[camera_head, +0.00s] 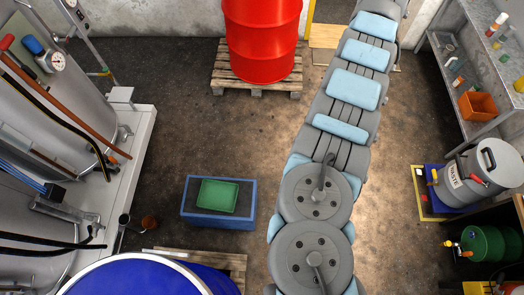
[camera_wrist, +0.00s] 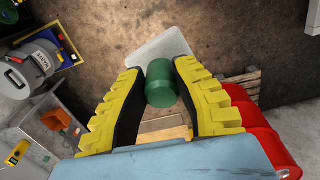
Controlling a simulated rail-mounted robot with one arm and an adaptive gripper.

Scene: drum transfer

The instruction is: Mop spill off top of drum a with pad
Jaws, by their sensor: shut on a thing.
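In the wrist view my gripper (camera_wrist: 160,85) has its two yellow-ribbed fingers shut on a green cylindrical grip. The grip stands against a pale grey flat piece (camera_wrist: 150,50), which looks like the pad, held clear of the floor. In the head view my arm reaches up out of the picture, so the gripper is not seen there. A red drum (camera_head: 263,40) stands on a pallet, its top cut off; it shows at the right in the wrist view (camera_wrist: 250,117). A blue drum (camera_head: 140,278) is partly in view at the bottom. Which is drum a, I cannot tell. No spill is visible.
A green tray (camera_head: 217,195) sits on a blue box (camera_head: 181,213) on the floor. Tanks with hoses line the left. A grey waste container (camera_head: 478,175), a small green drum (camera_head: 487,244) and a shelf with an orange bin (camera_head: 477,105) are at right.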

